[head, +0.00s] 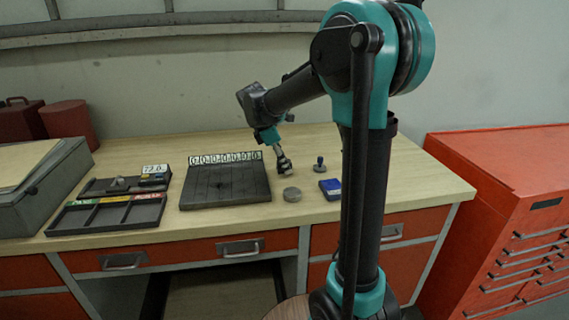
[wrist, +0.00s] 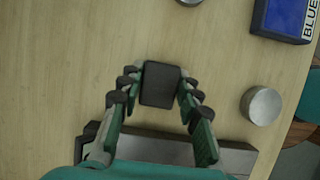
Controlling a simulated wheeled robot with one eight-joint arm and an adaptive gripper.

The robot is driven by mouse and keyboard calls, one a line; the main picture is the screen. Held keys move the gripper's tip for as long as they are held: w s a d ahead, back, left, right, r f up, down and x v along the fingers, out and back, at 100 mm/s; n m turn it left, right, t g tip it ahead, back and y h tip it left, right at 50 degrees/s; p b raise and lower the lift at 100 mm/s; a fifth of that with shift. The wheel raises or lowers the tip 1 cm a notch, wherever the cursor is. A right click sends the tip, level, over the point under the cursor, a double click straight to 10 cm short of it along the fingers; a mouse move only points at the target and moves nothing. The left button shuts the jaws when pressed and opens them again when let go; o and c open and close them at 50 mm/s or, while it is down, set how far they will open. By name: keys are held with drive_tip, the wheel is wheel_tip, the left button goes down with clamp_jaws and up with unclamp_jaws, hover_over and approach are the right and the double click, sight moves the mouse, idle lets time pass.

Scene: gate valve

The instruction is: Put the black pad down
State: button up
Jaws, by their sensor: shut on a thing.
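The black pad (wrist: 160,84) is a small dark block between the fingers of my gripper (wrist: 158,88) in the wrist view. My gripper is shut on it from both sides. In the head view my gripper (head: 283,163) points down over the wooden bench, to the right of a dark slab, and the pad shows as a small dark shape at its tip. I cannot tell whether the pad touches the bench top or hangs just above it.
A dark slab (head: 226,187) with a row of number plates lies left of my gripper. A grey disc (head: 292,194), a small knobbed piece (head: 319,164) and a blue box (head: 330,188) stand close by. A divided tray (head: 108,213) sits further left.

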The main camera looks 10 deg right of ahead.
drive_tip(key=shift+f, duration=0.2)
drive_tip(key=o, duration=1.2)
drive_tip(key=v, duration=1.2)
drive_tip(key=shift+r, duration=0.35)
drive_tip(key=shift+s, duration=0.1)
